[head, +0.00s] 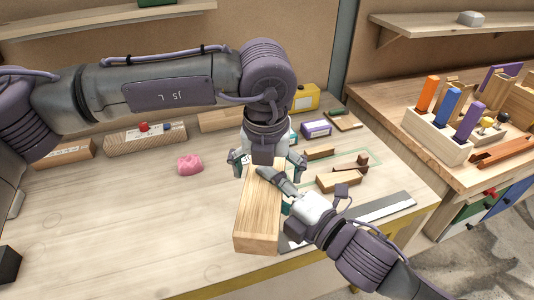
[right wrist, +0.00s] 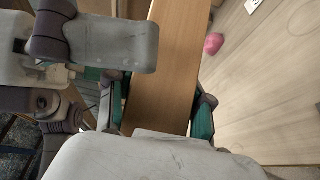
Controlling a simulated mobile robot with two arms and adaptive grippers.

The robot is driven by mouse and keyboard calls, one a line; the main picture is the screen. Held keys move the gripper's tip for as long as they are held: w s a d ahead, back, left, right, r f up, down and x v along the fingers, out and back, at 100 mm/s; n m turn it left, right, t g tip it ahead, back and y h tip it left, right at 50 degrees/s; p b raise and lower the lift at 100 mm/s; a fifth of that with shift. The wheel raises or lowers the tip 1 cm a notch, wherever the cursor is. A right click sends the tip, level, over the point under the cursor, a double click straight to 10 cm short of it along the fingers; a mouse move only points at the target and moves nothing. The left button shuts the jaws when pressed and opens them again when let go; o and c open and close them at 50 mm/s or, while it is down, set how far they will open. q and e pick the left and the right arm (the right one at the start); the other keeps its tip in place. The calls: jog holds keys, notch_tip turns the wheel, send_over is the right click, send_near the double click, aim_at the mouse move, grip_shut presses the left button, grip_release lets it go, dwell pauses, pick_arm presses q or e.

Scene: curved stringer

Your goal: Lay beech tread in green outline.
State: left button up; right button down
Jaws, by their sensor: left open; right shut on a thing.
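The beech tread (head: 258,218), a long pale wooden block, lies lengthwise away from me over the bench. My right gripper (head: 284,196) is shut on it from the right side. In the right wrist view the tread (right wrist: 165,75) sits between its two teal pads. My left gripper (head: 268,166) points down over the tread's far end, open, with a finger at each side. Whether it touches the tread I cannot tell. The green outline (head: 372,151) shows partly on the bench to the right, behind small wooden pieces. Its near left part is hidden by the grippers.
Small wooden pieces (head: 338,181) stand by the outline, and a metal strip (head: 385,208) lies nearer. A pink lump (head: 190,165) lies left of the tread. Wooden blocks (head: 145,137) and a yellow box (head: 306,97) line the back.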

pick_arm(q)
jog(key=shift+w+f, duration=0.1)
jog(key=shift+f, duration=0.65)
pick_arm(e)
jog(key=shift+r, duration=0.1)
pick_arm(q)
jog(key=shift+d, duration=0.15)
jog(key=c, duration=1.7)
jog(key=shift+c, duration=0.7)
pick_arm(e)
jog(key=shift+c, duration=1.8)
grip_release()
